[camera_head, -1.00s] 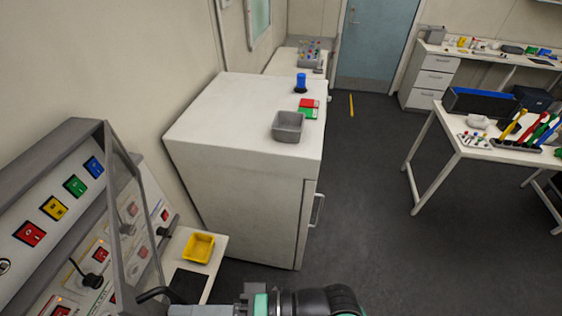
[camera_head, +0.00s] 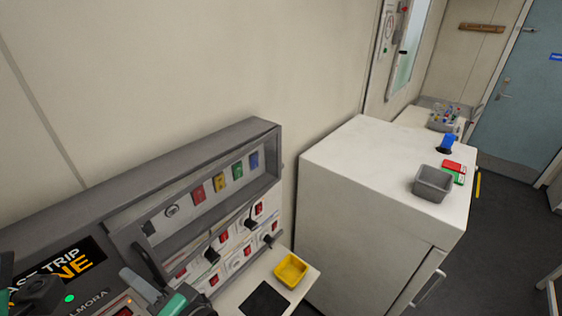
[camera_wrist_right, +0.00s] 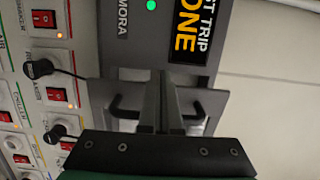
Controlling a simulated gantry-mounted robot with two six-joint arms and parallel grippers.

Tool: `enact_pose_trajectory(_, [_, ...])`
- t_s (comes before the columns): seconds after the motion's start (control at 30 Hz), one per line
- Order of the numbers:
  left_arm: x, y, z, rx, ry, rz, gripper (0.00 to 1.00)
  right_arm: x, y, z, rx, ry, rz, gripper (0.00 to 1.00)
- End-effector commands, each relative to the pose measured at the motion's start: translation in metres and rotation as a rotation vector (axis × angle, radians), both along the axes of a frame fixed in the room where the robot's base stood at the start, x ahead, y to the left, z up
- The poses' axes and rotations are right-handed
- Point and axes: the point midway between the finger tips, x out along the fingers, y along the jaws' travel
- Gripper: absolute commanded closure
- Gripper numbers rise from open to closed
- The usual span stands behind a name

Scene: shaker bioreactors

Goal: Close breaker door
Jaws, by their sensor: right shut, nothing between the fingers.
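The breaker door (camera_head: 205,217) is a clear pane in a grey frame on the grey switch panel. In the head view it lies in front of the red, yellow, green and blue switches, which look muted behind it. I cannot tell whether it sits fully flush. Its black handle (camera_head: 150,265) is at the left end; part of it shows in the right wrist view (camera_wrist_right: 128,112). My right gripper (camera_head: 130,274) is shut and empty beside the handle. In the wrist view its fingers (camera_wrist_right: 163,75) overlap the handle; contact is unclear.
Black plugs (camera_head: 212,255) stick out of the sockets below the door. A yellow tray (camera_head: 291,271) and a black pad (camera_head: 264,300) lie on the bench to the right. A white cabinet (camera_head: 350,220) with a grey bin (camera_head: 433,184) on top stands beyond.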

Motion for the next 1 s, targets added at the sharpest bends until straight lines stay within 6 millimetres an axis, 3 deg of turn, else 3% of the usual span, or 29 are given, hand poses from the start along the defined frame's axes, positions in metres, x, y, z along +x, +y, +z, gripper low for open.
enact_pose_trajectory(0.23, [-0.0001,0.0,-0.0017,0.0,0.0,0.0,0.74,0.0089,0.0032,0.0002,0.0,0.0,-0.011,1.0])
enact_pose_trajectory(1.0, [0.0,0.0001,-0.0011,0.0,0.0,0.0,0.74,0.0049,-0.0041,0.0001,0.001,-0.001,-0.012,1.0])
